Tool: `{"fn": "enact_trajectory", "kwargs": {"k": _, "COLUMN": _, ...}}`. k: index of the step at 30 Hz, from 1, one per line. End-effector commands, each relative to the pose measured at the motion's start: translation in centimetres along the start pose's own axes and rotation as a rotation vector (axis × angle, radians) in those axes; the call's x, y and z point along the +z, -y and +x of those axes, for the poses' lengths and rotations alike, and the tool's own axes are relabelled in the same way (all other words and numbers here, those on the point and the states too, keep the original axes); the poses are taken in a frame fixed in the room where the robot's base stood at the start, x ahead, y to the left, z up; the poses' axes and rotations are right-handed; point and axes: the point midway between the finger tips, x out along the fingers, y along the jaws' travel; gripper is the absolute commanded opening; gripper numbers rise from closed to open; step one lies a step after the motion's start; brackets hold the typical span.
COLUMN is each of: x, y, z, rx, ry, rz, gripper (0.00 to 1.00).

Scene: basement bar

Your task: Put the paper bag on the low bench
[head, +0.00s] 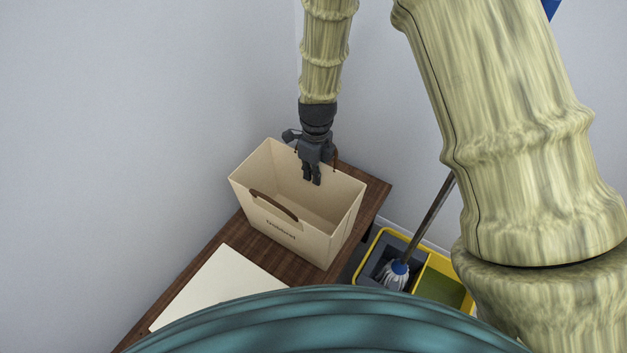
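The paper bag (280,225) is a tan, open-topped bag with brown handles and small lettering on its front. It appears upright over the dark wooden low bench (210,260), toward its far end; its underside is hidden. My gripper (312,181) points down at the bag's back rim, with its fingertips over the bag's opening. Brown parts of the back handle show on either side of the gripper. The fingertips look close together, but I cannot tell whether they close on the handle.
A flat cream sheet or board (222,288) lies on the bench in front of the bag. A yellow-rimmed mop bucket (436,262) with a mop (396,272) stands right of the bench. Grey walls meet behind it.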

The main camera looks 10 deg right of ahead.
Motion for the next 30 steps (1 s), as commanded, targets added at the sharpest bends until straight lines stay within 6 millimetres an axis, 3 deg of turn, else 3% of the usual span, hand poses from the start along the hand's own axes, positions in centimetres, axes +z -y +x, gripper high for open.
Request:
{"fn": "enact_trajectory", "kwargs": {"k": 12, "x": 0.1, "y": 0.2, "z": 3.4, "rx": 0.002, "ry": 0.0, "rz": 0.001, "gripper": 0.0}}
{"fn": "enact_trajectory", "kwargs": {"k": 24, "x": 0.1, "y": 0.3, "z": 3.8, "rx": 0.0, "ry": 0.0, "rz": 0.0, "gripper": 0.0}}
{"fn": "enact_trajectory", "kwargs": {"k": 28, "x": 0.1, "y": 0.3, "z": 3.7, "rx": 0.0, "ry": 0.0, "rz": 0.0, "gripper": 0.25}}
{"fn": "enact_trajectory", "kwargs": {"k": 30, "x": 0.1, "y": 0.3, "z": 3.7, "rx": 0.0, "ry": 0.0, "rz": 0.0, "gripper": 0.27}}
